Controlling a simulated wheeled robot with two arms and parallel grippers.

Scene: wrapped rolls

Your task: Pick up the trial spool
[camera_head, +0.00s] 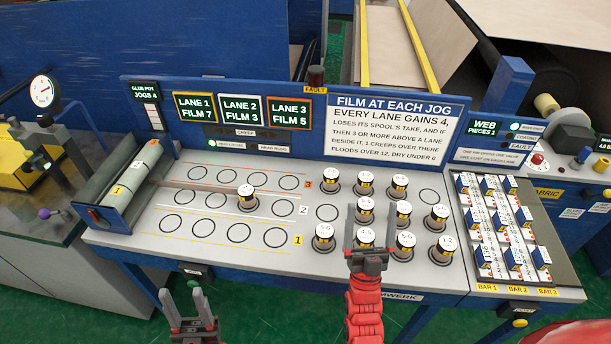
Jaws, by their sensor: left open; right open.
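Several similar spools stand to the right, such as a front-left one (323,235) and a front-right one (447,245). Which one is the trial spool I cannot tell. My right gripper (368,240) is open over the front row, around or just above a spool (365,234) that it partly hides; contact is unclear. My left gripper (184,303) is open and empty in front of the table's edge.
The lane panel (150,215) has empty rings in three rows. A green-topped roller (135,172) lies at its left. A rack of blue-and-white blocks (495,225) stands right. A blue sign wall (340,115) rises behind. Signs read lane 1 film 7, lane 2 film 3, lane 3 film 5.

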